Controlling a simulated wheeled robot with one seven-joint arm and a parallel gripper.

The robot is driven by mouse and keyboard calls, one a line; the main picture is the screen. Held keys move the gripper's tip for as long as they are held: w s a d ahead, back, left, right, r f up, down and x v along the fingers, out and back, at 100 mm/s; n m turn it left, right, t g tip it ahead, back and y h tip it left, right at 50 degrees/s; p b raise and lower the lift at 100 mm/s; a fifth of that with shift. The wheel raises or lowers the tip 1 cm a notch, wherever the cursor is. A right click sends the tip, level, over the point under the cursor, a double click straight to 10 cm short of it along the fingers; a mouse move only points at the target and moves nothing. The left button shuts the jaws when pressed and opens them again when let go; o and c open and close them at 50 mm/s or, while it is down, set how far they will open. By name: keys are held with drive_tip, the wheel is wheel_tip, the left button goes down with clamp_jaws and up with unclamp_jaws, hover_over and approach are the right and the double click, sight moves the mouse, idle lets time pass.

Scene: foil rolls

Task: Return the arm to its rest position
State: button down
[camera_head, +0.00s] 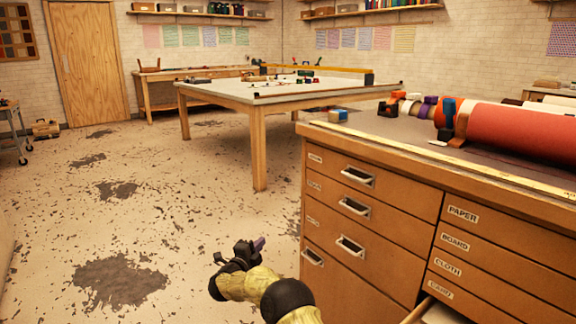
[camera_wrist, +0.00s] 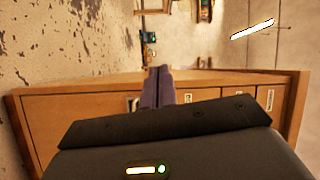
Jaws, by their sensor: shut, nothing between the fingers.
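My gripper (camera_head: 256,245) shows low in the middle of the head view, at the end of my arm. It is in front of the left part of the wooden drawer cabinet (camera_head: 393,228) and below the cabinet's top. In the wrist view, the two dark fingers of my gripper (camera_wrist: 158,72) are together with nothing between them. The cabinet also shows behind them in the wrist view (camera_wrist: 72,108). I see no contact between gripper and cabinet in these views.
A red roll (camera_head: 510,138) and several small coloured rolls lie on the cabinet top. A drawer at the lower right (camera_head: 440,314) looks partly open, near my arm. A large worktable (camera_head: 225,92) stands farther back. The worn floor (camera_head: 130,215) at left is clear.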

wheel_tip(320, 180, up, 9)
drive_tip(key=n+y+p, duration=0.2)
drive_tip(key=n+y, duration=0.4)
drive_tip(key=n, duration=0.1)
drive_tip(key=s+d+r+n+g+y+p, duration=0.3)
drive_tip(key=s+d+r+n+y, duration=0.15)
drive_tip(key=s+n, duration=0.25)
drive_tip(key=s+d+n+g+h+p, duration=0.15)
drive_tip(key=s+d+g, duration=0.4)
drive_tip(key=s, duration=0.75)
drive_tip(key=s+d+n+g+h+p, duration=0.1)
drive_tip(key=s+d+n+g+p, duration=0.15)
drive_tip(key=s+d, duration=0.8)
drive_tip(key=s+d+n+g+h+p, duration=0.1)
drive_tip(key=s+d+n+g+p, duration=0.3)
drive_tip(key=s, duration=1.1)
wheel_tip(320, 180, up, 38)
drive_tip(key=m+t+p, duration=0.1)
drive_tip(key=p, duration=3.4)
drive_tip(key=shift+w+d+p, duration=0.3)
drive_tip(key=shift+f, duration=0.1)
drive_tip(key=shift+a, duration=0.1)
